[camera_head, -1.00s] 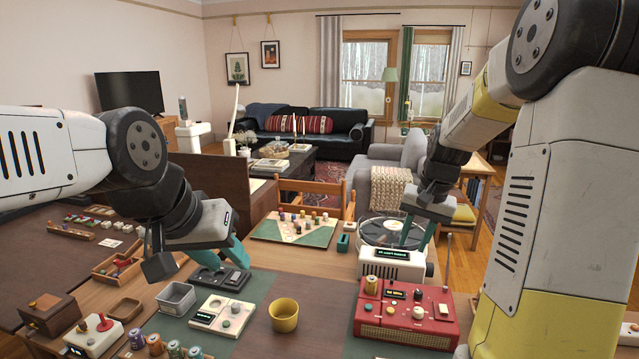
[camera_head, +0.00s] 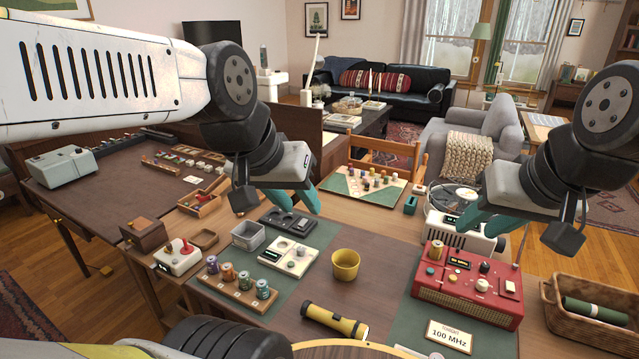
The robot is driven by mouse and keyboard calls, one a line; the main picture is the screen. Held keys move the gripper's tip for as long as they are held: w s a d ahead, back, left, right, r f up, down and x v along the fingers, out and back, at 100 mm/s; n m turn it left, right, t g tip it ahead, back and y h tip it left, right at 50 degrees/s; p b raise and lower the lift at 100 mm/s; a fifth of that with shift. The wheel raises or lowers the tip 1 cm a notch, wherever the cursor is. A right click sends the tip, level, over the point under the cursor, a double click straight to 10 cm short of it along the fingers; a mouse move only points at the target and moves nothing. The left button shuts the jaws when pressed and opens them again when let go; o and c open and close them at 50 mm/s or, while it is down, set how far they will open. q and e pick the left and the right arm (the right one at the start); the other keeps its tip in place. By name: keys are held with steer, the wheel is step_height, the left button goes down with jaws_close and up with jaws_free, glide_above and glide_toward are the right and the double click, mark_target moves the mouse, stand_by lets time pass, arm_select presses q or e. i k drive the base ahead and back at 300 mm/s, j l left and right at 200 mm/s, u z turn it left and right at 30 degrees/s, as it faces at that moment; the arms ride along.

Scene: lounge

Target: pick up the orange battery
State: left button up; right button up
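The orange battery (camera_head: 228,272) stands upright in a wooden rack (camera_head: 236,296) on the near left of the table. It is in a row with other batteries, one to its left and two to its right. My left gripper (camera_head: 297,203) has teal fingers that look apart and empty. It is in the air above and beyond the rack, up and to the right of the battery in the picture. My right gripper (camera_head: 470,222) is far to the right, in front of the white device. Its fingers overlap in view, so its opening is unclear.
A grey bin (camera_head: 248,236), a cream panel with knobs (camera_head: 292,260) and a white joystick box (camera_head: 178,257) are near the rack. A yellow cup (camera_head: 345,265), yellow flashlight (camera_head: 334,320) and red radio (camera_head: 466,287) are to the right. A basket (camera_head: 590,330) is at far right.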

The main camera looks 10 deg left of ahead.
mark_target(226, 269)
steer(key=u, duration=1.35)
steer(key=i+j, duration=0.1)
steer(key=j, duration=0.4)
steer(key=i+j+z, duration=0.15)
steer(key=j, duration=0.4)
steer(key=k, duration=0.05)
